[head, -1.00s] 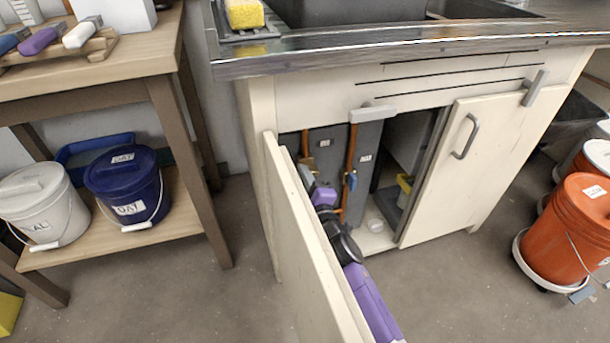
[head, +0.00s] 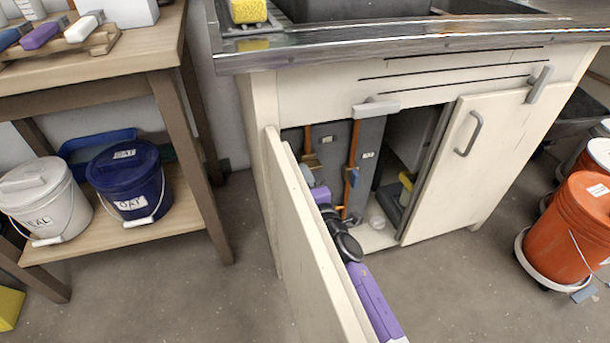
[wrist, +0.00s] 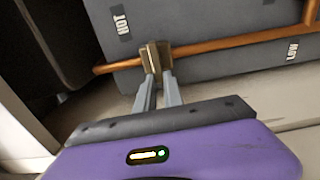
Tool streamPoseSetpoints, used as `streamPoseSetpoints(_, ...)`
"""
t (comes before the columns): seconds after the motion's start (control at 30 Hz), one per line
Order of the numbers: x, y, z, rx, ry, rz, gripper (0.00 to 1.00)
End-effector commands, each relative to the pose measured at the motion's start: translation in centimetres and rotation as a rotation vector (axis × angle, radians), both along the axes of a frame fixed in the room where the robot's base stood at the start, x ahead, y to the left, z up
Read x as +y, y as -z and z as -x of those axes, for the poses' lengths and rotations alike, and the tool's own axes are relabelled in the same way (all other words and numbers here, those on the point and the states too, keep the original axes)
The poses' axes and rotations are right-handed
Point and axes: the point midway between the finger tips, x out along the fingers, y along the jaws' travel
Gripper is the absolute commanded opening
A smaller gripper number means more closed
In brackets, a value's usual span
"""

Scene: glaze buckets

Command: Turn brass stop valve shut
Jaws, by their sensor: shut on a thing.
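The brass stop valve (wrist: 152,57) sits on a copper pipe beside a HOT label in the wrist view. In the head view the valve (head: 312,161) shows on the left copper pipe inside the open sink cabinet. My gripper (wrist: 158,76) has its two grey fingers shut on the brass piece. The fingertips cover part of it, so its exact handle angle is hard to tell. In the head view my purple arm reaches in behind the open door, which hides part of it.
The open cabinet door (head: 305,250) stands close beside my arm. A second copper pipe with a blue handle (head: 353,177) runs to the right of the valve. An orange bucket (head: 585,225) stands far right.

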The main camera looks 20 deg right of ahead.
Motion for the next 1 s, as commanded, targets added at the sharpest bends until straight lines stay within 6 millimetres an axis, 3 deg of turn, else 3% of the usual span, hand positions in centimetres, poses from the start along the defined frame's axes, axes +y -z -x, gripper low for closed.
streamPoseSetpoints(0.2,0.1,0.2,0.1,0.003,-0.001,0.002,0.0)
streamPoseSetpoints(0.23,0.1,0.2,0.1,0.003,-0.001,0.002,0.18)
streamPoseSetpoints(0.3,0.1,0.2,0.1,0.003,-0.001,0.001,0.32)
streamPoseSetpoints(0.33,0.1,0.2,0.1,0.003,-0.001,0.001,0.34)
streamPoseSetpoints(0.7,0.0,0.1,0.4,0.002,0.0,0.0,0.34)
streamPoseSetpoints(1.0,0.1,0.0,4.7,0.003,-0.001,-0.001,0.34)
